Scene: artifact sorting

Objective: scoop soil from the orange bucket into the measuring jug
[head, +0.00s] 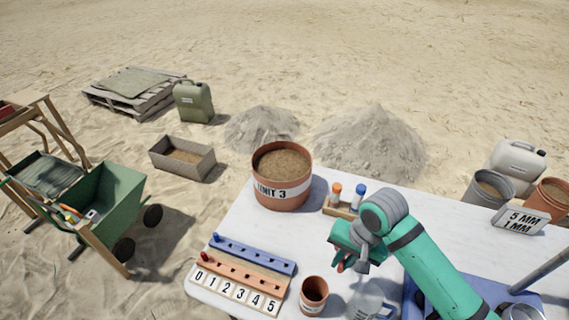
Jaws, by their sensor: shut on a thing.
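The orange bucket (282,192), marked UNIT 3 on a white band, stands upright at the table's back left edge, with brown soil (282,163) near its rim. A clear vessel, apparently the measuring jug (371,302), stands near the front of the table, partly cut off by the picture's lower edge. My teal gripper (346,264) is above and slightly left of the jug, right of and nearer than the bucket. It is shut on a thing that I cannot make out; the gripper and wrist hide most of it. The jug's contents are unclear.
A small terracotta pot (314,293) stands just left of the jug. A numbered peg board (243,270) lies at front left. Grey (486,187) and orange (549,196) pails stand at right.

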